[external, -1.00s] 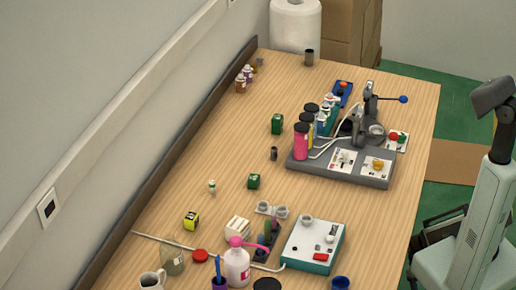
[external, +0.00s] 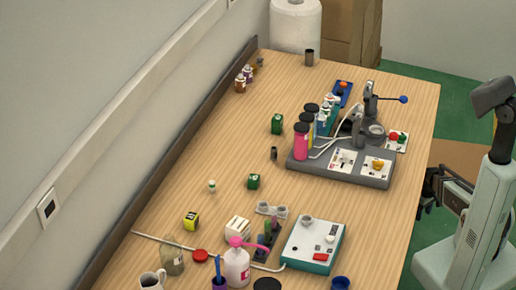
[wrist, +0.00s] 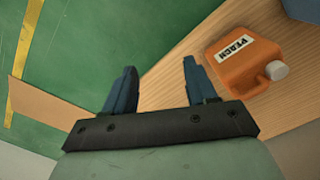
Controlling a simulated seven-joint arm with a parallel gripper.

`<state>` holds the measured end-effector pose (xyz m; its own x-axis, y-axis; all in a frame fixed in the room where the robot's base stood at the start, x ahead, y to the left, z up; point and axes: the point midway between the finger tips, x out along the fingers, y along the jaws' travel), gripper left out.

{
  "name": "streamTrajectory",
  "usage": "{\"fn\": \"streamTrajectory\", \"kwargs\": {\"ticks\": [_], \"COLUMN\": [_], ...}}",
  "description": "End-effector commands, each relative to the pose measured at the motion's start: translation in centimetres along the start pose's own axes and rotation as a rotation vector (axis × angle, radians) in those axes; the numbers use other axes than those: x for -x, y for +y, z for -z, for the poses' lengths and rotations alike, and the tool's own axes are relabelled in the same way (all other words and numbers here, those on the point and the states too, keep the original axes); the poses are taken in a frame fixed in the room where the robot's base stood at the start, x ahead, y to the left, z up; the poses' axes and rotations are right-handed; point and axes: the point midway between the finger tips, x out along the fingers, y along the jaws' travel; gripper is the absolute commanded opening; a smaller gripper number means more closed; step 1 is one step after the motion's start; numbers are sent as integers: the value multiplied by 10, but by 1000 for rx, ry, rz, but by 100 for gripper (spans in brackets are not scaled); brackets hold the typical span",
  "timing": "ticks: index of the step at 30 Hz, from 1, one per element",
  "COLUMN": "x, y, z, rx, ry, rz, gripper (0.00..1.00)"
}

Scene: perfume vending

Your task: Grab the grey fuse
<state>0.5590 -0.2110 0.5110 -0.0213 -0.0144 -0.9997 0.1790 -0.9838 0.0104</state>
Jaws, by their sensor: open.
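No thing is clearly readable as the grey fuse. In the external view, two small dark grey cylinders stand upright on the table: one (external: 274,153) left of the grey machine base, another (external: 309,57) at the far end. Two pale grey round pieces (external: 271,210) sit on a small grey plate nearer the front; I cannot tell whether any of these is the fuse. My gripper (external: 428,204) is beside the table's right edge, away from all of them. In the wrist view my gripper (wrist: 158,75) is open and empty, its two blue fingers spread.
The wrist view shows an orange jug labelled PEACH (wrist: 240,62) on the wooden table, right of the fingers. The external view shows the grey machine (external: 345,165) with coloured bottles, a white control box (external: 313,243) and a pink-topped pump bottle (external: 237,265). The middle left of the table is mostly clear.

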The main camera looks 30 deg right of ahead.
Motion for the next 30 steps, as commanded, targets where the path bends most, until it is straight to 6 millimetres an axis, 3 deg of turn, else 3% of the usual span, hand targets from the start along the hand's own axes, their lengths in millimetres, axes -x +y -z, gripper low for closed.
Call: {"fn": "streamTrajectory", "kwargs": {"ticks": [1, 11, 21, 24, 30], "x": [11, 102, 231, 271, 339], "y": [25, 158, 289, 320, 359], "z": [16, 86, 142, 154, 177], "rx": [1, 12, -5, -7, -9], "ry": [34, 237, 446, 496, 570], "rz": [-20, -151, -312, -360, -437], "gripper": [57, 57, 57, 57, 57]}}
